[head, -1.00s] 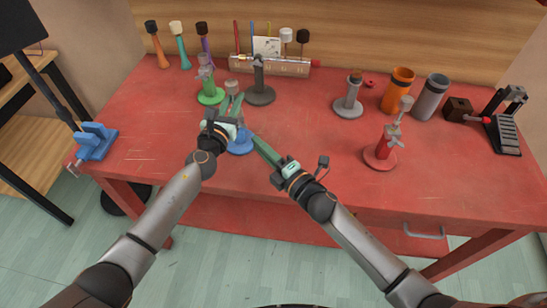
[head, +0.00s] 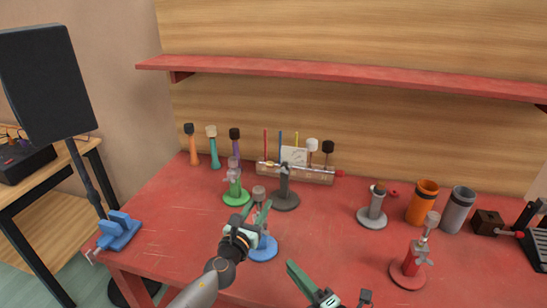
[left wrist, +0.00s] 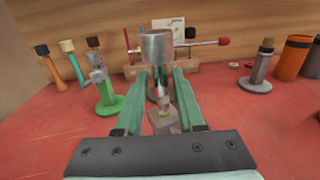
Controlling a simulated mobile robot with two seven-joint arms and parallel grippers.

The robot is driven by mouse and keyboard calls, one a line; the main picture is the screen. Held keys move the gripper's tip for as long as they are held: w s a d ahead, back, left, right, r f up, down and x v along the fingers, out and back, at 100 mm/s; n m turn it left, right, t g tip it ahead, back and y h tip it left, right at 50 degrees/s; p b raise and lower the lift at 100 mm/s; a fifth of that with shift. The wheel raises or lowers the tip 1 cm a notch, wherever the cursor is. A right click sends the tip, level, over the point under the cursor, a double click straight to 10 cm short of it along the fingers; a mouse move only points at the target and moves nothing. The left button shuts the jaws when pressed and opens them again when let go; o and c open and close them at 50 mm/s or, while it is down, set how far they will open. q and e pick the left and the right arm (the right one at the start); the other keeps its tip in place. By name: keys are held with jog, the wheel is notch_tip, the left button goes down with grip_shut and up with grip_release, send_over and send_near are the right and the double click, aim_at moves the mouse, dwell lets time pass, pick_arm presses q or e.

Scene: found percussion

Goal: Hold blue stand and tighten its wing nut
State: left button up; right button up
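The blue stand (head: 262,251) is upright near the table's front edge in the head view, with a round blue base and a silver cap on top. My left gripper (head: 257,207) is at its upper part, one green finger on each side. In the left wrist view the silver cap (left wrist: 157,46) rises between the fingers, and a gap shows on both sides. The wing nut is mostly hidden and cannot be made out clearly. My right gripper (head: 303,281) is to the lower right of the blue stand, apart from it; its finger opening cannot be seen.
A green stand (head: 236,197) and a dark grey stand (head: 285,200) are close behind the blue one. A red stand (head: 409,272) and a light grey stand (head: 372,217) are to the right. A blue vise (head: 118,232) is at the left edge.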

pick_arm(q)
jog(key=shift+o, duration=0.9)
jog(key=shift+s, duration=0.1)
